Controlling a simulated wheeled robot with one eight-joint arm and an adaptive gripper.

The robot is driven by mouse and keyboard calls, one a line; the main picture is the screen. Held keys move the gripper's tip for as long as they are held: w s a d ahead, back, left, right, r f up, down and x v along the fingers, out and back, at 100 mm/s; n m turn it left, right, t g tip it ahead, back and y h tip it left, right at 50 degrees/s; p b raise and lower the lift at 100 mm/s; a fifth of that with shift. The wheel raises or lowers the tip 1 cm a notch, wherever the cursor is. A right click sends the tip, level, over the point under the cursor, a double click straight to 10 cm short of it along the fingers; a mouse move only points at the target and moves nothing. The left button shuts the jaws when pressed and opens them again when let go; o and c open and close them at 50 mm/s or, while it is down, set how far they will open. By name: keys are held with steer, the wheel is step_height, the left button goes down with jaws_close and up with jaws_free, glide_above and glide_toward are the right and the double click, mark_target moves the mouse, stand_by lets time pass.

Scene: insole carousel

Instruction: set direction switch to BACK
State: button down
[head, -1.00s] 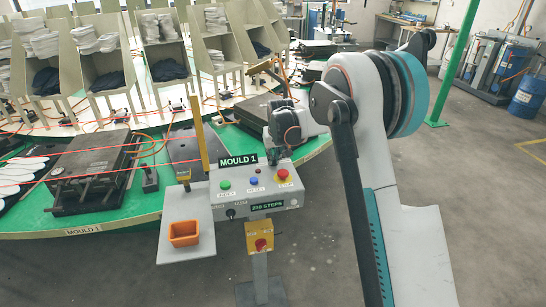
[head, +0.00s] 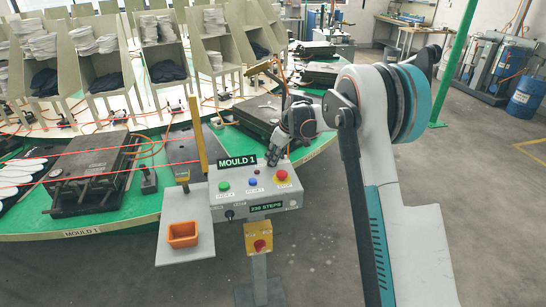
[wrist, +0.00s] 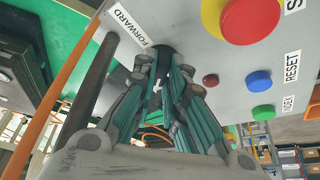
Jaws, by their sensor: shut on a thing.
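The grey control box (head: 238,198) with a MOULD 1 sign stands in the middle of the head view. My gripper (head: 273,160) reaches down to the far right part of its sloping top. In the wrist view my gripper (wrist: 175,90) has its fingers closed together on the dark direction switch (wrist: 166,49) beside the FORWARD label (wrist: 131,27). Only the switch's dark base shows; its handle and setting are hidden between the fingers. No BACK label is readable. The switch is hidden in the head view.
A red emergency button (wrist: 252,16) on yellow, a small red lamp (wrist: 210,80), a blue button (wrist: 260,81) and a green button (wrist: 263,112) are close to my fingers. An orange bin (head: 183,234) sits left of the box. The carousel table (head: 110,232) lies behind; open floor is at right.

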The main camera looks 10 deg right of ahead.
steer(key=shift+n, duration=0.3)
steer(key=c, duration=1.6)
jaws_free()
steer(key=shift+c, duration=0.2)
steer(key=v, duration=1.2)
steer(key=shift+w, duration=0.2)
